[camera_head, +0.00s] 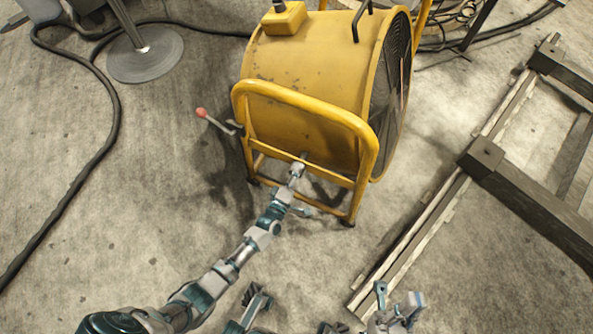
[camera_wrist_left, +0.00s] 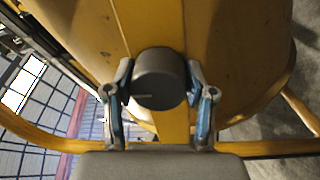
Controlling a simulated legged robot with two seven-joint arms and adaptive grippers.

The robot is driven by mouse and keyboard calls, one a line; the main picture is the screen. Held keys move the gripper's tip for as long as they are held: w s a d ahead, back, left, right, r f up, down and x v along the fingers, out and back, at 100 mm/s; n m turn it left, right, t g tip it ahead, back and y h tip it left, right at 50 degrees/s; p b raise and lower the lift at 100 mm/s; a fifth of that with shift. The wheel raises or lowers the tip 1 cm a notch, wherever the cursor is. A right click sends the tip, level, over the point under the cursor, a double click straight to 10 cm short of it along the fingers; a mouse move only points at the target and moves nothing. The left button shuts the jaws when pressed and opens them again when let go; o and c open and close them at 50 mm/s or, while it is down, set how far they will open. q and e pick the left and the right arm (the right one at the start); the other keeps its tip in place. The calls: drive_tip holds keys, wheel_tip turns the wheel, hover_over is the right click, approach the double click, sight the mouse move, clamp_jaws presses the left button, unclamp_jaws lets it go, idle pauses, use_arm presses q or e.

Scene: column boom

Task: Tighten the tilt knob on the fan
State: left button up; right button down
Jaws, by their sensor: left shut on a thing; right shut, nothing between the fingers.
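The yellow drum fan (camera_head: 310,60) stands on the floor in its tube frame, with its grille facing right. In the left wrist view the tilt knob (camera_wrist_left: 158,78) is a dark grey round knob with a light line on its face, in front of the yellow drum (camera_wrist_left: 225,40). My left gripper (camera_head: 297,170) reaches in under the frame's top bar. In the wrist view its two fingers (camera_wrist_left: 160,100) are closed on the knob from both sides. In the head view the knob is too small to tell apart from the fingers. My right gripper (camera_head: 398,303) is low in the head view, away from the fan, shut and empty.
A red-tipped lever (camera_head: 201,113) sticks out left of the fan frame (camera_head: 300,98). A round metal base (camera_head: 145,55) with a post and black cable (camera_head: 112,120) lie at left. Dark beams (camera_head: 525,195) lie at right. Floor between is bare.

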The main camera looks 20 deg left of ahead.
use_arm(q)
drive_tip(key=shift+s+d+f, duration=0.15)
drive_tip(key=shift+f, duration=0.15)
drive_tip(key=o, duration=1.2)
drive_tip(key=shift+c, duration=0.2)
drive_tip(key=shift+r, duration=0.1)
drive_tip(key=s, duration=1.1)
drive_tip(key=shift+s+a+f, duration=0.2)
drive_tip(key=shift+s+f, duration=0.1)
drive_tip(key=shift+s, duration=0.1)
